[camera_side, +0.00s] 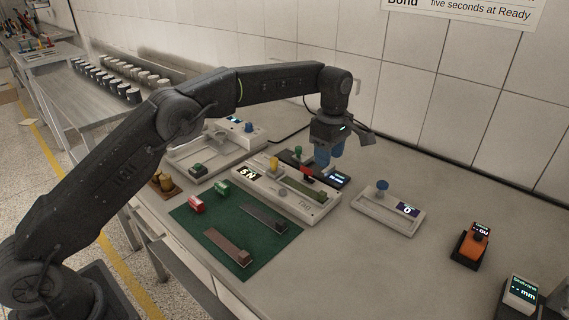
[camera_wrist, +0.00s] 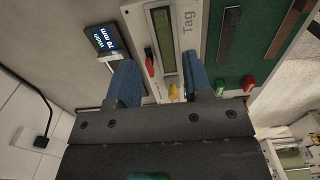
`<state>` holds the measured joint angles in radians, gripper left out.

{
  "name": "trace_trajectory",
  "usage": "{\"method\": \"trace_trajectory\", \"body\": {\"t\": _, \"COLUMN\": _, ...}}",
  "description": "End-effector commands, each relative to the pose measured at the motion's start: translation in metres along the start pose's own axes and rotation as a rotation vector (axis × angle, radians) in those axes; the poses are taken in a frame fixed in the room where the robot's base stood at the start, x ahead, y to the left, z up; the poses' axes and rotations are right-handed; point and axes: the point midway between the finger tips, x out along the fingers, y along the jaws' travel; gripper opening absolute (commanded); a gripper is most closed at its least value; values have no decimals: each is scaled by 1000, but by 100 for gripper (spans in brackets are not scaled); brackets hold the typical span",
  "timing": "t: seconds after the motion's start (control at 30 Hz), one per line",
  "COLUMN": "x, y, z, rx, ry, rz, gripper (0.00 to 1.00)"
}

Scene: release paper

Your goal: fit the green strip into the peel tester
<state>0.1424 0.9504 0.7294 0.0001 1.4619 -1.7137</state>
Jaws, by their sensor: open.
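The pale long device with a "5 N" display (camera_side: 248,174), which looks like the peel tester, stands behind the green mat; its body also shows in the wrist view (camera_wrist: 188,18). The green strip (camera_wrist: 163,36) lies along its bed, with a green block at its right end in the side view (camera_side: 320,196). A yellow knob (camera_side: 272,163) and a red piece (camera_side: 307,173) stand at the device. My gripper (camera_side: 330,163) is open and empty, with blue fingers pointing down, above and behind the device. In the wrist view its fingers (camera_wrist: 160,65) straddle part of the device.
A dark unit with a lit screen (camera_side: 338,178) stands close behind. The green mat (camera_side: 225,233) holds brown and grey strips and red and green pieces. A pale device with a blue knob (camera_side: 388,208) stands to the right.

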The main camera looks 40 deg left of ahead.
Motion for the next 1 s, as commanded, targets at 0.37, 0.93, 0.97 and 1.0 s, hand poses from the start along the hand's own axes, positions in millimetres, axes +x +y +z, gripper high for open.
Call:
{"method": "trace_trajectory", "body": {"t": 0.37, "x": -46, "y": -22, "z": -12, "rx": 146, "ry": -3, "rz": 53, "gripper": 46}}
{"method": "trace_trajectory", "body": {"t": 0.93, "x": -154, "y": -230, "z": -67, "rx": 976, "ry": 141, "rz": 299, "gripper": 46}}
{"method": "trace_trajectory", "body": {"t": 0.97, "x": -153, "y": -243, "z": -69, "rx": 1019, "ry": 157, "rz": 311, "gripper": 46}}
{"method": "trace_trajectory", "body": {"t": 1.0, "x": -151, "y": -260, "z": -71, "rx": 1077, "ry": 178, "rz": 323, "gripper": 46}}
